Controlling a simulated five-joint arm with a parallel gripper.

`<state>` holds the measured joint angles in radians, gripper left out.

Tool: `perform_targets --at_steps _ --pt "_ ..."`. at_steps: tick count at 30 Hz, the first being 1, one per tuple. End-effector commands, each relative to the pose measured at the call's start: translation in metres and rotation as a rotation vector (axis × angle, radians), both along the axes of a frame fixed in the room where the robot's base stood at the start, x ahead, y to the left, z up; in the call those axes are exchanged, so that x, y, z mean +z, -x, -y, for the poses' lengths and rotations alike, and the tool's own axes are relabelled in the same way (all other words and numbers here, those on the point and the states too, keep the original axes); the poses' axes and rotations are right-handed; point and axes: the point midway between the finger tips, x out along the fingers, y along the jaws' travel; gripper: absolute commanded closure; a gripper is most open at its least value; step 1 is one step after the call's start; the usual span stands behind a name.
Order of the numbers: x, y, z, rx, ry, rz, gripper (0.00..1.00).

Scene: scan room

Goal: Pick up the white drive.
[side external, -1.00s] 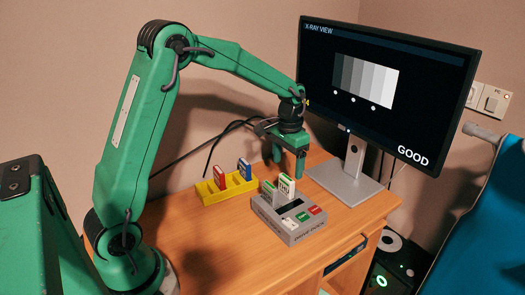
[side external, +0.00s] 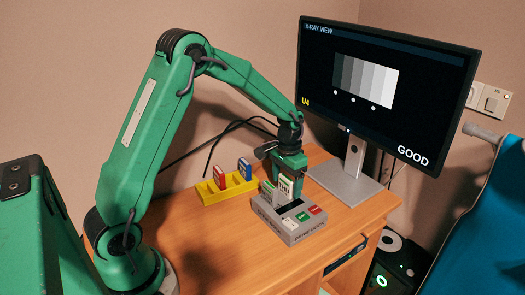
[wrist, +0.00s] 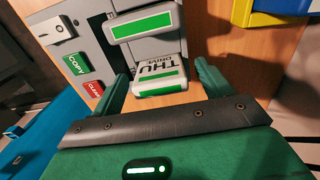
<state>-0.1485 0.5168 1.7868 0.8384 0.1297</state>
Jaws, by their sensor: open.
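A white drive with a green stripe and "THU… DRIVE" lettering (wrist: 160,77) stands upright in the grey dock (side external: 290,236). In the side view this drive (side external: 284,189) is partly covered by my gripper. My gripper (side external: 285,178) is low over the dock and open. In the wrist view its two green fingers (wrist: 163,75) are on either side of the drive, with a gap visible on the right; contact on the left is hard to tell. A second pale drive with a green stripe (wrist: 145,23) stands close beside it in the dock.
The dock has a white switch (wrist: 59,29), a green COPY button (wrist: 75,65) and a red button (wrist: 94,89). A yellow rack (side external: 211,197) holds a red drive (side external: 219,177) and a blue drive (side external: 245,169). A monitor (side external: 380,90) stands behind, showing GOOD.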

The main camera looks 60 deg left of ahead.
Motion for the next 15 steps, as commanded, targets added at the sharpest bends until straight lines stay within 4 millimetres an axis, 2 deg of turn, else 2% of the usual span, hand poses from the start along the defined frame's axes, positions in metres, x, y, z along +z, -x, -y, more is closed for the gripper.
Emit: perform_targets --at_steps 5,15 --pt "-0.0114 0.0 0.0 0.0 0.0 0.0 0.22" --pt "-0.0117 0.0 -0.0001 0.0 0.0 0.0 0.22"
